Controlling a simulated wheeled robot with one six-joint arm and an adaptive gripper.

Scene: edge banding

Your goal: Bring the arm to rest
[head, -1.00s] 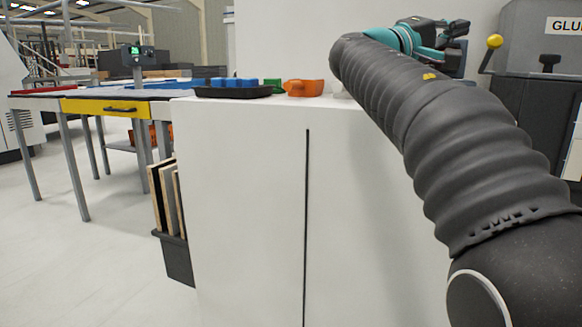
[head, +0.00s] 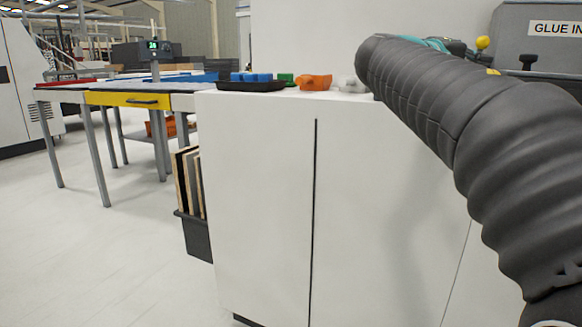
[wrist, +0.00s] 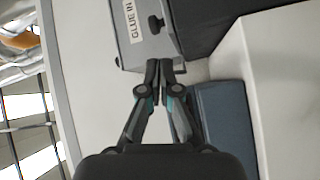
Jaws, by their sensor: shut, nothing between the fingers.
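My arm, in its dark ribbed sleeve, reaches in from the right of the head view toward the grey glue unit (head: 548,60). My gripper's end is mostly hidden behind the arm in the head view. In the wrist view my gripper (wrist: 158,68) is shut, its two fingertips together with nothing between them. The fingertips appear just below the grey glue unit (wrist: 145,45) with its label and black knob in that view. I cannot tell whether they touch it.
A table with a yellow drawer (head: 128,99) stands left. Floor there is open.

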